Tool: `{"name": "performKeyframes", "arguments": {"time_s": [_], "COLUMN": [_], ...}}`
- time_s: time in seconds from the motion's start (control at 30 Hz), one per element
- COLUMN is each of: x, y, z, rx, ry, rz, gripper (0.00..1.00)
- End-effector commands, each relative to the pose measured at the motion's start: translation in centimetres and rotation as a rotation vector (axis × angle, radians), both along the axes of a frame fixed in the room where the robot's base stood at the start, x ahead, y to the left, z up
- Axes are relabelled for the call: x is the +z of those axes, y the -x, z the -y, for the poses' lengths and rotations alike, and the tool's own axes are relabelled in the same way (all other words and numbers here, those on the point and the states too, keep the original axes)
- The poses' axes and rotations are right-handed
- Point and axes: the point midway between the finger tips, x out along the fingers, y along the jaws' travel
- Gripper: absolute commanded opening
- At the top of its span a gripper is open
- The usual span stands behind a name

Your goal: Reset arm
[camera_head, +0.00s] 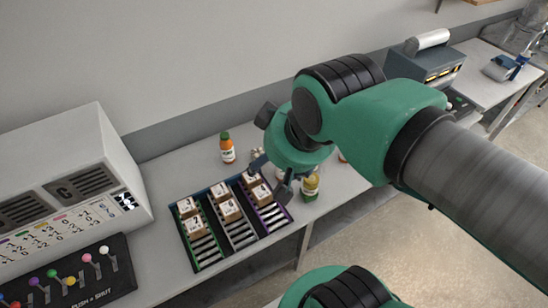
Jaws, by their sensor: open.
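My green arm reaches in from the right of the head view. My gripper (272,174) hangs at its end, pointing down over the right part of a rack with three lanes (212,254). The gripper's dark fingers are spread apart, with no object visibly held. The fingertips are close to the boxes in the right lane; I cannot tell whether they touch. Small cardboard boxes (228,209) lie in the upper part of the green, grey and purple lanes. My wrist hides part of the table behind.
An orange bottle (227,148) stands behind the rack, and a yellow-green bottle (310,187) stands right of it. A big white machine (70,185) and a lever panel (75,280) fill the left. A grey printer-like device (428,66) stands at the far right.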

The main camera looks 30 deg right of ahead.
Motion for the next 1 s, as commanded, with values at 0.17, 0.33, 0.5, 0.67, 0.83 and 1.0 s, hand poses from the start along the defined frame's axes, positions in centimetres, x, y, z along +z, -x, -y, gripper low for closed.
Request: {"name": "performKeyframes", "arguments": {"time_s": [0.17,0.33,0.5,0.67,0.83,1.0], "x": [-0.1,-1.1,-3.2,-5.6,-7.3,-7.7], "y": [0.0,0.0,0.0,0.0,0.0,-0.1], "z": [0.0,0.0,0.0,0.0,0.0,0.0], "rx": [-0.001,-0.001,-0.001,-0.001,-0.001,-0.001], "ry": [0.000,0.000,0.000,0.000,0.000,0.000], "rz": [0.000,0.000,0.000,0.000,0.000,0.000], "gripper": [0.66,0.66,0.66,0.66,0.66,0.66]}}
